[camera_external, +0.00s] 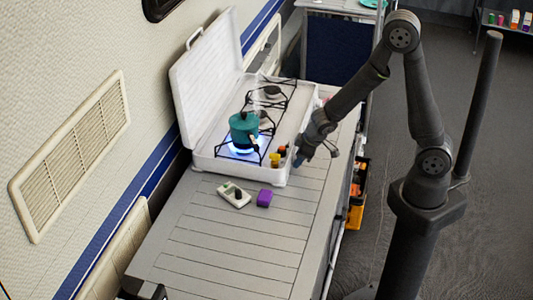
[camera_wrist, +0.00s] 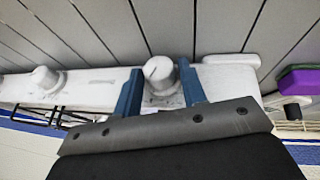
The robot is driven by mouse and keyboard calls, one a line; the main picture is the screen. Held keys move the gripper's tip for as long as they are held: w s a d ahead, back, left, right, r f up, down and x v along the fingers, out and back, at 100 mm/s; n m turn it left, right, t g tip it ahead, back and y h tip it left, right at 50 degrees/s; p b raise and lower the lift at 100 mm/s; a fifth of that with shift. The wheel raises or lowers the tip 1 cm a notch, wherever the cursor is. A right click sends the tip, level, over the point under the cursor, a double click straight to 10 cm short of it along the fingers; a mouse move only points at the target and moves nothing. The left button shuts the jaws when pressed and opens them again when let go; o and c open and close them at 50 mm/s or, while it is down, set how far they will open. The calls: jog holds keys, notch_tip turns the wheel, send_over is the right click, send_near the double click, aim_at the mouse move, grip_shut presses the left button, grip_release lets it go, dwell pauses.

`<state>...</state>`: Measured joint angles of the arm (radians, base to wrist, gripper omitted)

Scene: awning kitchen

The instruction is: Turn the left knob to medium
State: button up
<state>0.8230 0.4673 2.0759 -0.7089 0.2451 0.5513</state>
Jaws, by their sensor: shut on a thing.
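The white camping stove (camera_external: 240,166) stands open on the slatted counter, lid up against the wall. My gripper (camera_external: 301,160) is at its front edge, at the end near the purple block. In the wrist view, my gripper (camera_wrist: 160,88) has its two blue fingers on either side of a pale round knob (camera_wrist: 159,69) and is shut on it. A dark mark shows on the knob's face; its exact setting is hard to read. A second pale knob (camera_wrist: 44,78) is apart, to the left. A blue flame (camera_external: 243,149) burns under the teal kettle (camera_external: 243,129).
A purple block (camera_external: 264,198) and a small white device (camera_external: 234,194) lie on the counter beside the stove. The counter's (camera_external: 220,255) near part is clear.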

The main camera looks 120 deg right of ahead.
dwell(0.8)
jog(key=o, duration=0.8)
jog(key=shift+r, duration=0.1)
jog(key=v, duration=1.7)
jog(key=shift+a, duration=0.2)
jog(key=shift+r, duration=0.1)
